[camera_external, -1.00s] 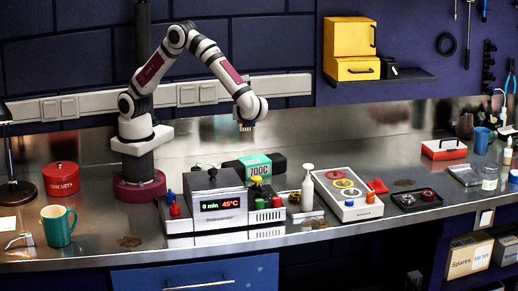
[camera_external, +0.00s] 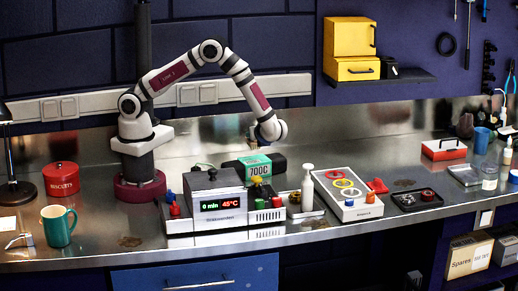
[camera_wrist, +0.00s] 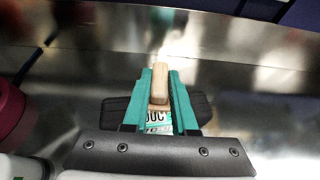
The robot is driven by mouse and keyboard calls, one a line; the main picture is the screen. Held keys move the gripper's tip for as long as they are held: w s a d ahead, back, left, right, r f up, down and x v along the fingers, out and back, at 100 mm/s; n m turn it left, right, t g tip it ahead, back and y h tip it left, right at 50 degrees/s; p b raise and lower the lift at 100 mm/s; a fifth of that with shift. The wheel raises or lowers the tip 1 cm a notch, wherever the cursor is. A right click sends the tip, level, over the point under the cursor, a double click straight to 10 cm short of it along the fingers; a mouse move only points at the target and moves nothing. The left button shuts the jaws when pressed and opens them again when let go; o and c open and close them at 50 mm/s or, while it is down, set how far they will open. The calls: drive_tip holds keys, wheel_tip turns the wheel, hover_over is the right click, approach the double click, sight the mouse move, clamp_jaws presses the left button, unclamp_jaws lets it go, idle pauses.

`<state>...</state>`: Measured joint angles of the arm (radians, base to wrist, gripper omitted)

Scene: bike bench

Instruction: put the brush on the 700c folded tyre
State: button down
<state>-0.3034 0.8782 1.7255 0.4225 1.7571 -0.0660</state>
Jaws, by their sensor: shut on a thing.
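The 700c folded tyre (camera_external: 258,165) is a black roll with a teal 700C label, lying on the bench behind the grey box with the display. My gripper (camera_external: 259,140) is low, just above the tyre. In the wrist view, my gripper (camera_wrist: 163,75) is shut on the brush (camera_wrist: 161,84), whose pale wooden body shows between the jaws. The tyre's black ends (camera_wrist: 203,107) and part of its label show behind and below the brush. The brush's bristles are not clearly seen, and I cannot tell whether the brush touches the tyre.
The grey box with the display (camera_external: 214,196) stands in front of the tyre. A white pump bottle (camera_external: 307,190) and a white tray with coloured rings (camera_external: 347,205) stand to the right. A red tin (camera_external: 61,179) and teal mug (camera_external: 58,225) are at the left.

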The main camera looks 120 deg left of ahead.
sight(255, 147)
drive_tip(key=shift+s+a+f, duration=0.1)
drive_tip(key=shift+a+f, duration=0.1)
drive_tip(key=shift+f, duration=0.95)
drive_tip(key=shift+a+f, duration=0.15)
drive_tip(key=shift+f, duration=0.95)
drive_tip(key=shift+f, duration=0.1)
drive_tip(key=c, duration=0.7)
unclamp_jaws()
drive_tip(key=v, duration=1.2)
drive_tip(key=s+d+r+n+t+h, duration=0.1)
drive_tip(key=s+d+r+t+h, duration=0.2)
drive_tip(key=r, duration=0.4)
drive_tip(key=s+d+r+t+h, duration=0.1)
drive_tip(key=s+d+t, duration=0.1)
drive_tip(key=s+d, duration=0.2)
drive_tip(key=s+d+r+n+t+h, duration=0.1)
drive_tip(key=s+d+t+h, duration=0.1)
drive_tip(key=s+d, duration=0.3)
drive_tip(key=s+d+r+n+t+h, duration=0.1)
drive_tip(key=s+d, duration=0.3)
drive_tip(key=s, duration=0.4)
drive_tip(key=shift+d+t+h, duration=0.3)
drive_tip(key=shift+d+t, duration=0.05)
drive_tip(key=shift+t, duration=0.25)
